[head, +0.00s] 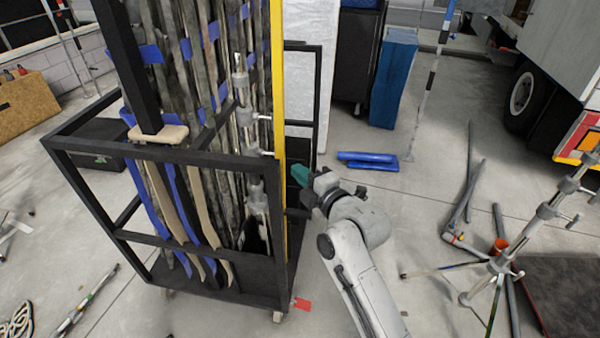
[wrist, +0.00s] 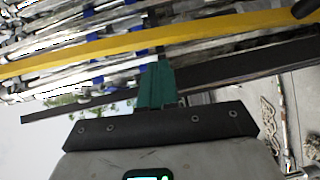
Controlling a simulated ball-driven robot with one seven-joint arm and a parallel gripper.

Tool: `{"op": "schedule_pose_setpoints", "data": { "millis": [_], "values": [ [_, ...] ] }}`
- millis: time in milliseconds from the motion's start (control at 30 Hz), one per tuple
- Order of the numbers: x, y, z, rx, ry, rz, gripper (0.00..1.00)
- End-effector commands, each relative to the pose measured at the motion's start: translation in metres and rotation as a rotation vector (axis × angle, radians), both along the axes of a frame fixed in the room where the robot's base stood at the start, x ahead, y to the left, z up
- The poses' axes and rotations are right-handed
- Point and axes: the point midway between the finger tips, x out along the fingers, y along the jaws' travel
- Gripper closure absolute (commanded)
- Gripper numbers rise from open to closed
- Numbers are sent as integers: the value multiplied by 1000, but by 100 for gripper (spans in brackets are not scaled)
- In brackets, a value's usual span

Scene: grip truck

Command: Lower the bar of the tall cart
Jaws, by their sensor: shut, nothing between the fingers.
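The tall cart (head: 130,152) is a black metal frame on casters at the left of the head view, packed with upright poles and boards. A long yellow bar (head: 278,90) stands upright at its right side. In the wrist view the yellow bar (wrist: 100,52) crosses the upper part, with the cart's poles behind it. My gripper (head: 299,175) has teal fingers, shut and empty, just right of the yellow bar at the cart's right side. In the wrist view the fingers (wrist: 157,85) overlap a dark frame member (wrist: 250,66); I cannot tell whether they touch it.
A metal stand (head: 497,265) and loose grey pipes (head: 468,195) are on the floor at right. Blue rolls (head: 368,160) lie behind my arm, near a blue box (head: 394,80). A truck (head: 560,80) stands at the far right. Some bare floor shows right of my gripper.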

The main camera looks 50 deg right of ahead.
Motion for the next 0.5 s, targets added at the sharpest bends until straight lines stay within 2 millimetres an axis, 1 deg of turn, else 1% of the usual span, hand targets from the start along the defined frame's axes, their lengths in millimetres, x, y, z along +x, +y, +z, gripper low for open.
{"op": "schedule_pose_setpoints", "data": {
  "millis": [33, 200, 333, 500],
  "values": [
    [10, -3, 3, 0, 0, 0, 100],
    [38, -11, 0, 0, 1, 1, 100],
    [52, -15, -2, 0, 1, 1, 100],
    [62, -17, -4, 2, 3, 1, 100]
  ]
}}
